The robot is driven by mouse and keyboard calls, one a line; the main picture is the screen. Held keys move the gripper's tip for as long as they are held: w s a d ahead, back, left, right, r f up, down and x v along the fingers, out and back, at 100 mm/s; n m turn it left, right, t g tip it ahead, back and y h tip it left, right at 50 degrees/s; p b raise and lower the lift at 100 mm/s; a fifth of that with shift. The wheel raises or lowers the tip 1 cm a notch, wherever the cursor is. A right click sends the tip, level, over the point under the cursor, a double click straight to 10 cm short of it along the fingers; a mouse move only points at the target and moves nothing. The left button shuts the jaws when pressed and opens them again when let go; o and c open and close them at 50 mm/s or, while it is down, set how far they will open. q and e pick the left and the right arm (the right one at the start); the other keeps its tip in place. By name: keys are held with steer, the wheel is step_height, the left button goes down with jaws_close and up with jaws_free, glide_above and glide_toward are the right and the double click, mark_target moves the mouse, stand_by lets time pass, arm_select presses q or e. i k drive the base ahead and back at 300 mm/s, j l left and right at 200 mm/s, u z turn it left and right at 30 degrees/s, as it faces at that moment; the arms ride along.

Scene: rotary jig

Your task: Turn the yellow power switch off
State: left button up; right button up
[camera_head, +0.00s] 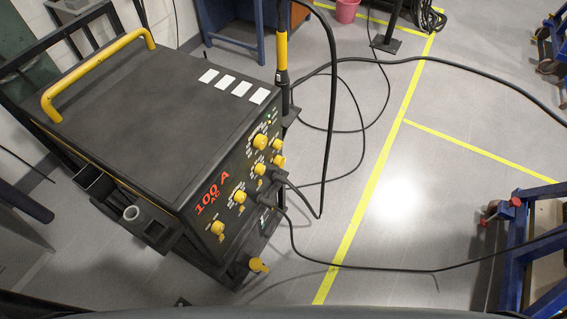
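A dark welding machine (140,100) with a yellow handle (95,75) on top stands at the left in the head view. Its front panel faces right and reads "100 A AC" in red. Several yellow knobs sit on the panel, among them an upper one (260,142) and a lower left one (217,227). Neither of my grippers is in view.
Black cables (330,120) run from the panel and loop over the grey floor (390,200) to the right. A yellow-handled torch (282,55) stands upright at the machine's far corner. Blue frames (515,260) stand at the right. The floor between is open, with yellow lines.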

mark_target(279, 161)
steer(key=l+z, duration=0.1)
steer(key=l, duration=0.65)
steer(key=i+l+z, duration=0.15)
steer(key=l, duration=0.6)
